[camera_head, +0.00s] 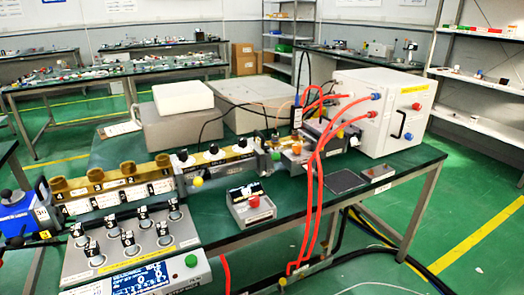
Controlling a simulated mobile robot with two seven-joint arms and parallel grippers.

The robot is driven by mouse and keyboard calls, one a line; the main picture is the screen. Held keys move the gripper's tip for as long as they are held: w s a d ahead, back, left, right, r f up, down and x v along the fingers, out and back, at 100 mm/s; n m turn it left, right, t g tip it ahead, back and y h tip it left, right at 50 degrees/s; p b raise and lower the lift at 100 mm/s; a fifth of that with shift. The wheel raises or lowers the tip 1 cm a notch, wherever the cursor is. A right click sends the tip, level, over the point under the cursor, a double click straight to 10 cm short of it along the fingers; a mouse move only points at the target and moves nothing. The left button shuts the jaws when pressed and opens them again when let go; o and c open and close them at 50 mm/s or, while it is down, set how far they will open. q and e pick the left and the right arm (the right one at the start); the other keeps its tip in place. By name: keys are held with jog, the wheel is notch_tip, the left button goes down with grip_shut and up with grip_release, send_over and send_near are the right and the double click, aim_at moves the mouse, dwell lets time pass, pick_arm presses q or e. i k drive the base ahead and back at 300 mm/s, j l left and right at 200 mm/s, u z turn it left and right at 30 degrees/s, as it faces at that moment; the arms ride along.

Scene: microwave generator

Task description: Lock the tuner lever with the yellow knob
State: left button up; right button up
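A long silver tuner block (215,168) with several dark knobs on its top lies along the bench in the middle of the view. A round yellow knob (197,182) sits at the front of the block, near its left end. The lever behind that knob is too small to make out, and I cannot tell its position. A smaller yellow knob (340,134) shows farther right, near the white cabinet. Neither of my grippers is in view, and nothing touches the yellow knobs.
Brass-coloured waveguide parts (110,188) adjoin the tuner block on the left. A control box (135,255) with small switches stands in front. A small box with a red button (253,202) is right of it. Red hoses run from the white cabinet (385,110) past the bench edge.

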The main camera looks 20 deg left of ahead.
aim_at(198, 182)
jog(key=l+u, duration=0.65)
jog(key=l, duration=0.2)
